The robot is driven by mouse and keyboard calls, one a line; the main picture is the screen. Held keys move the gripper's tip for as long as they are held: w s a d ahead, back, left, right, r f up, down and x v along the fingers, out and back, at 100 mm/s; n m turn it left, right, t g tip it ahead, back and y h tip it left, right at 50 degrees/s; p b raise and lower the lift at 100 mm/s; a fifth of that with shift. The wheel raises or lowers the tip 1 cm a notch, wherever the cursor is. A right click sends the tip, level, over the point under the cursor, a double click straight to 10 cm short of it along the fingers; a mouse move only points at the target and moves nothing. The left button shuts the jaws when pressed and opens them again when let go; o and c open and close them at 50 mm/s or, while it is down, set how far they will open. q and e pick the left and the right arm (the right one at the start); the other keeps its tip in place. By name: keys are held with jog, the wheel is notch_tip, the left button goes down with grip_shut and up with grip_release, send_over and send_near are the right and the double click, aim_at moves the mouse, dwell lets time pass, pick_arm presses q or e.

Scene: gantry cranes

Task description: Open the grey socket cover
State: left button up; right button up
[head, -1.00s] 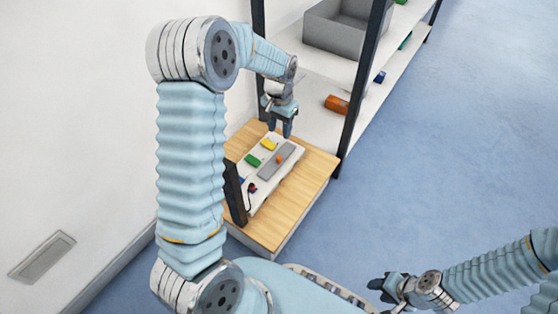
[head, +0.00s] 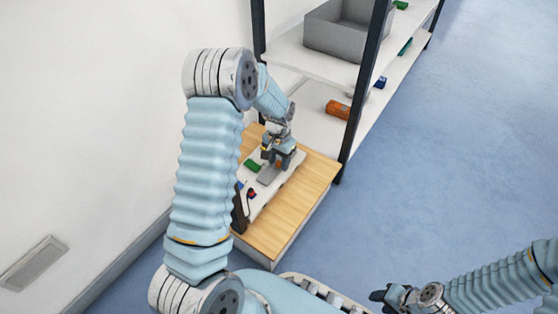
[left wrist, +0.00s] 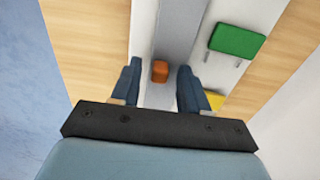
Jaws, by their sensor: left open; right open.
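The grey socket cover (head: 269,176) is a flat grey strip on a white board on the wooden table. An orange knob-like block (head: 279,163) stands on it. In the left wrist view the grey strip (left wrist: 177,25) runs up the middle, and the orange block (left wrist: 160,71) shows between my fingers. My left gripper (head: 279,160) is open over the strip, with its fingers on either side of the orange block; contact cannot be told. My right gripper (head: 378,291) is open and empty at the lower right, away from the table.
A green block (left wrist: 237,41) with metal prongs and a yellow block (left wrist: 215,99) lie beside the strip. A red piece with a dark cable (head: 251,194) sits near the board's front end. A shelf with dark posts (head: 358,95) stands behind. Bare wood (head: 295,205) is free at the right.

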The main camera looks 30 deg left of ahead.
pick_arm(q)
jog(key=shift+c, duration=0.4)
grip_shut()
jog(key=d, duration=0.5)
jog(key=shift+s, duration=0.2)
jog(key=shift+o, duration=0.4)
grip_release()
jog(key=shift+r, duration=0.1)
